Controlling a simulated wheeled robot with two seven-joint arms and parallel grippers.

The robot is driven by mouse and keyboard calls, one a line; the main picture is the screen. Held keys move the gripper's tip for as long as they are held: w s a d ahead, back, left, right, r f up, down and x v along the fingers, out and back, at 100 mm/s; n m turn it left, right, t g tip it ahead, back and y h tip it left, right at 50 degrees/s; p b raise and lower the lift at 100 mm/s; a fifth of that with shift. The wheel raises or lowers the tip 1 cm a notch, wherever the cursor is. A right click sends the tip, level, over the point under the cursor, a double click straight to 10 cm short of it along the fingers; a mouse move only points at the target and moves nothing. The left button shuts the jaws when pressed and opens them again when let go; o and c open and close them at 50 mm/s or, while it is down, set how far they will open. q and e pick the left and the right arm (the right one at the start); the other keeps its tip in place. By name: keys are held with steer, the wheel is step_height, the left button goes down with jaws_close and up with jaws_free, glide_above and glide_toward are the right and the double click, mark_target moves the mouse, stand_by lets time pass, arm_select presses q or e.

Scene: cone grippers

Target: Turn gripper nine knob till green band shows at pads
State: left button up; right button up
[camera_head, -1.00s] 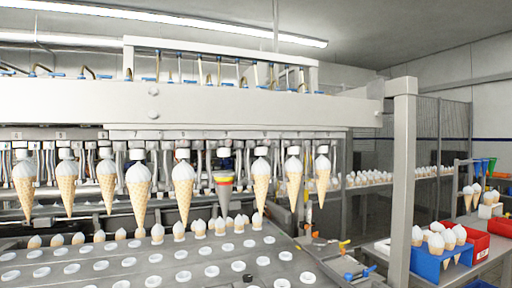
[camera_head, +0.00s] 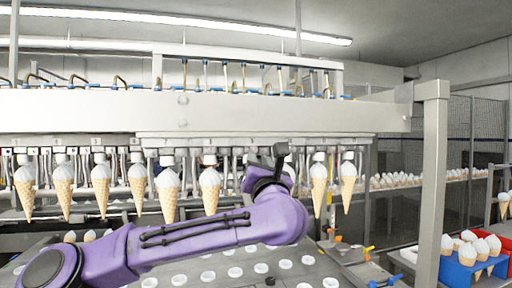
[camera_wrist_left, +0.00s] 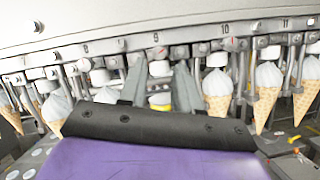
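My left gripper (camera_wrist_left: 159,66) shows from behind in the left wrist view, its two grey fingers apart and raised on either side of station nine. Between them are the white knob (camera_wrist_left: 159,69) under the number 9 and, below it, part of the test cone (camera_wrist_left: 161,101) with a yellow band. No green band shows; the cone's lower part is hidden by my dark palm. I cannot tell whether the fingers touch the knob. In the head view my purple left arm and dark gripper (camera_head: 279,152) cover station nine. My right gripper is not in view.
Ice cream cones (camera_head: 168,194) hang at the stations on both sides, close to my arm. A tray with round holes (camera_head: 207,276) lies below.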

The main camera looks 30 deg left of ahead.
mark_target(255, 150)
arm_select(q)
steer(key=p+x, duration=0.2)
steer(key=x, duration=0.3)
steer(key=shift+a+r, duration=0.25)
steer(key=shift+a, duration=0.15)
steer(key=shift+w+d+f, duration=0.1)
steer(key=shift+w, duration=0.15)
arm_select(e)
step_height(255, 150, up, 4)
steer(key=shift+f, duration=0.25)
arm_select(q)
jaws_close()
steer(key=n+g+y+b, duration=0.1)
steer(key=n+b, duration=0.1)
steer(key=b, duration=0.1)
steer(key=n+y+b, duration=0.1)
steer(key=n+b, duration=0.2)
steer(key=shift+g, duration=0.4)
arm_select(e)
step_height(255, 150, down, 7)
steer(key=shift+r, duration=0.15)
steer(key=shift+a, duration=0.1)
arm_select(q)
jaws_free()
